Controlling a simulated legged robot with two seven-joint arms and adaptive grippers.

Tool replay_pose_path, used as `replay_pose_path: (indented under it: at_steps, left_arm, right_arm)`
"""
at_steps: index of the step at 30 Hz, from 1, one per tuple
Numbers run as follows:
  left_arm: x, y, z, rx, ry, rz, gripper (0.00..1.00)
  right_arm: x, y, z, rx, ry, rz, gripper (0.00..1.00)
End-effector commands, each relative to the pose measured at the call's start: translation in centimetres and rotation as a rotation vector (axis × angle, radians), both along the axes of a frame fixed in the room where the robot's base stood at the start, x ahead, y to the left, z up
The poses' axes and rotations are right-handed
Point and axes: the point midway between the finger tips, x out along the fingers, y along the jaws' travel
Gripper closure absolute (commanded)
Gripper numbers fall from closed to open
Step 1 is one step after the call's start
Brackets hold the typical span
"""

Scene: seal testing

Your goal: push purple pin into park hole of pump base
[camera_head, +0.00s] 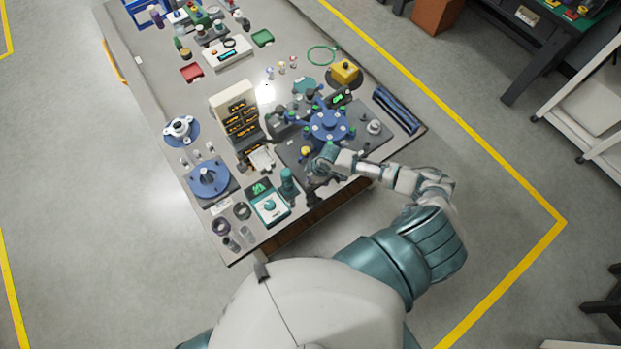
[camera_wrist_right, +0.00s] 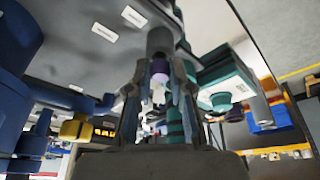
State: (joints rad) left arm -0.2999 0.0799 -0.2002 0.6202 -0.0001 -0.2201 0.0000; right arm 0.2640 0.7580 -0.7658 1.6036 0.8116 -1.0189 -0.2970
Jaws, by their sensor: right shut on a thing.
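The pump base shows in the head view as a blue round body (camera_head: 328,122) with several short arms, on a dark plate (camera_head: 371,144) at the table's right end. My right gripper (camera_head: 322,166) is low at the near edge of that plate, left of and nearer than the blue body. In the right wrist view its two fingers (camera_wrist_right: 160,92) are shut around the purple pin (camera_wrist_right: 159,73). The pin lines up with a grey cylinder (camera_wrist_right: 160,42) standing on the plate. I cannot tell how deep it sits there. The park hole is hidden. My left gripper is out of view.
A teal bottle-shaped part (camera_head: 288,183) and a teal-white device (camera_head: 270,206) stand just left of my right gripper. A beige rack (camera_head: 236,112) stands left.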

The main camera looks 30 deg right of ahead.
Motion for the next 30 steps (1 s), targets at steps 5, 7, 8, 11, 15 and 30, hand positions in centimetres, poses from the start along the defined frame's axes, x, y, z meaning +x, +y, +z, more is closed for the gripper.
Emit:
replay_pose_path:
  at_steps: [5, 7, 8, 11, 15, 30]
  left_arm:
    - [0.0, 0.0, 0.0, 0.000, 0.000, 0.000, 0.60]
    - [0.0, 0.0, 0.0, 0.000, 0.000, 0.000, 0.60]
    - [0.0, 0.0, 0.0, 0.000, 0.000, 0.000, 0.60]
    - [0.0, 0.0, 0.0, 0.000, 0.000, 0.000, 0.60]
    - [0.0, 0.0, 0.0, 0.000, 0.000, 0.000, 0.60]
    - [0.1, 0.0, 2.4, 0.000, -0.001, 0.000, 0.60]
  right_arm:
    - [0.0, 0.0, 0.0, -0.001, 0.001, 0.000, 1.00]
    - [0.0, 0.0, 0.0, -0.001, 0.001, 0.000, 0.62]
    - [0.0, 0.0, 0.0, -0.001, 0.001, 0.000, 0.54]
    - [0.0, 0.0, 0.0, -0.001, 0.001, 0.000, 0.50]
    - [0.0, 0.0, 0.0, -0.001, 0.001, 0.000, 0.50]
    - [0.0, 0.0, 2.5, 0.000, 0.000, 0.000, 0.50]
